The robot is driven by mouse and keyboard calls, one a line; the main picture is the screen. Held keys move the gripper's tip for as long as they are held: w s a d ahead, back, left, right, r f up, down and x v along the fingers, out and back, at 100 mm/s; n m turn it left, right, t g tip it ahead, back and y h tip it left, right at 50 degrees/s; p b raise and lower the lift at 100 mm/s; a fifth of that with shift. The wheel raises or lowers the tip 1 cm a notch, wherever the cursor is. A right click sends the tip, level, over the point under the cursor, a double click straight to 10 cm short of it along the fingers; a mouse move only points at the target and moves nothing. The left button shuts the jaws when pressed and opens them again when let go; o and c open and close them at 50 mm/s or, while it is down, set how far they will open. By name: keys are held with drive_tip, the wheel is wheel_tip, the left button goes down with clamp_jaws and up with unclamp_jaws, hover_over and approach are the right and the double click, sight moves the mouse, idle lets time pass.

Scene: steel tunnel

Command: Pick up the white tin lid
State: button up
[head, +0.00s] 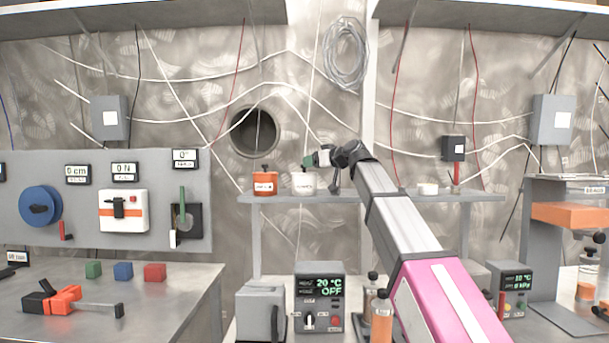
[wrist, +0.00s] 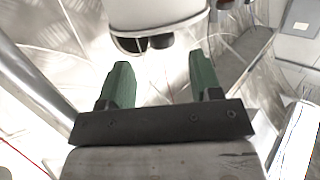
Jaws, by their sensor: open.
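The white tin (head: 304,186) stands on the wall shelf, just right of an orange tin. Its white lid (head: 303,176) looks seated on top, with a small dark knob. My gripper (head: 309,161) is just above and slightly right of the lid in the head view. In the wrist view its two green fingers (wrist: 161,78) are spread apart with nothing between them. A white rounded body, seemingly the white tin (wrist: 157,14), shows beyond the fingertips at the top, with dark shapes at its lower edge. I cannot tell whether the fingers touch the knob.
The orange tin (head: 264,183) stands close on the left. A small white object (head: 428,189) sits farther right on the shelf (head: 460,195). A control box (head: 320,303) and bottles stand below. The shelf is clear between the white tin and my arm.

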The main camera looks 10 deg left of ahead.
sight(304, 170)
drive_tip(key=x, duration=0.5)
drive_tip(key=shift+s+a+f, duration=0.1)
drive_tip(key=shift+s+f, duration=0.1)
drive_tip(key=c, duration=1)
drive_tip(key=shift+r, duration=0.1)
